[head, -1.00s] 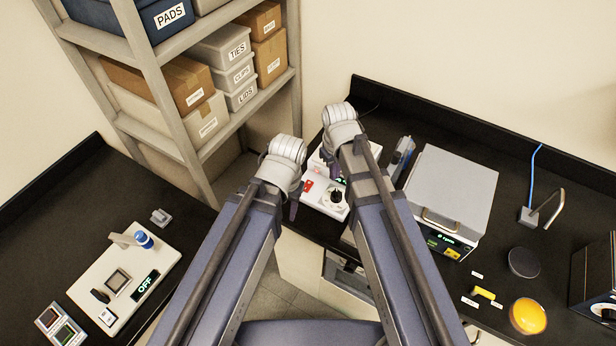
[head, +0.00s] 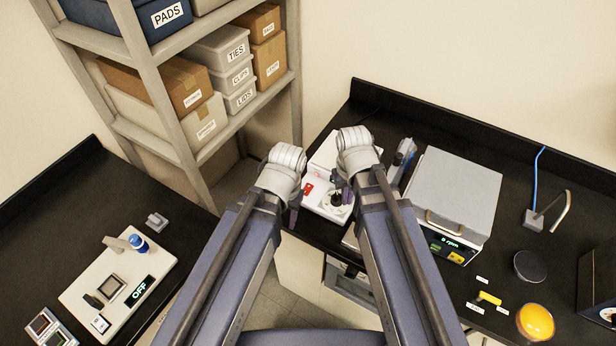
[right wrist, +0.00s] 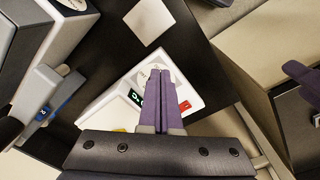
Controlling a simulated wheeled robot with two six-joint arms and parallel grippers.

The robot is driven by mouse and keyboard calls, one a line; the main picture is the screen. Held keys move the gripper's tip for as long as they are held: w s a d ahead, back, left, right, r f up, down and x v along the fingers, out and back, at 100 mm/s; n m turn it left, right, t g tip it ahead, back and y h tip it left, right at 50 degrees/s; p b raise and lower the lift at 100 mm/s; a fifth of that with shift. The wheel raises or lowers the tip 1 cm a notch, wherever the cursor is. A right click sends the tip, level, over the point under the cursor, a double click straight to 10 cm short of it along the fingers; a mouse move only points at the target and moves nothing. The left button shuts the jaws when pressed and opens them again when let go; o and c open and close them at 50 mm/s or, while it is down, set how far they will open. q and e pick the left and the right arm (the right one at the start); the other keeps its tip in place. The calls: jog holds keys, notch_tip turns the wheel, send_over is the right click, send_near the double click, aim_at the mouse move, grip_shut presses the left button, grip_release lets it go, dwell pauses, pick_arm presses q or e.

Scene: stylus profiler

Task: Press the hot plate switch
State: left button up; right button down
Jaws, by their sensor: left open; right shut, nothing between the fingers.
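The hot plate, a white unit (head: 314,204), stands on the black bench in the middle of the head view. Its red switch (head: 308,188) is on the left of its front panel, with a black knob (head: 336,199) to the right. My right gripper (head: 345,197) is shut and empty, over the panel near the knob. In the right wrist view its closed purple fingers (right wrist: 159,76) cross the panel between a green display (right wrist: 135,97) and the red switch (right wrist: 185,106). My left gripper (head: 294,214) is open, just left of the unit; one finger shows in the wrist view (right wrist: 302,76).
A grey-lidded centrifuge-like box (head: 452,190) stands right of the hot plate, with a blue-grey tool (head: 403,158) between them. A beige device (head: 115,290) reading OFF sits on the left bench. A shelf (head: 165,140) with labelled boxes rises behind.

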jog(key=w+a+r+n+p, duration=0.1)
jog(key=w+r+n+p, duration=0.15)
jog(key=w, duration=0.25)
jog(key=r+n, duration=0.1)
jog(key=n, duration=0.5)
send_over(308, 186)
jog(key=s+a, duration=0.1)
jog(key=s, duration=0.1)
jog(key=shift+w+t, duration=0.1)
jog(key=shift+t, duration=0.3)
jog(key=shift+d, duration=0.1)
jog(key=f+b, duration=0.4)
jog(key=w+f+b, duration=0.1)
jog(key=f+b, duration=0.8)
jog(key=shift+w+d+f+b, duration=0.2)
jog(key=shift+d+f+b, duration=0.15)
jog(key=shift+d+f, duration=0.05)
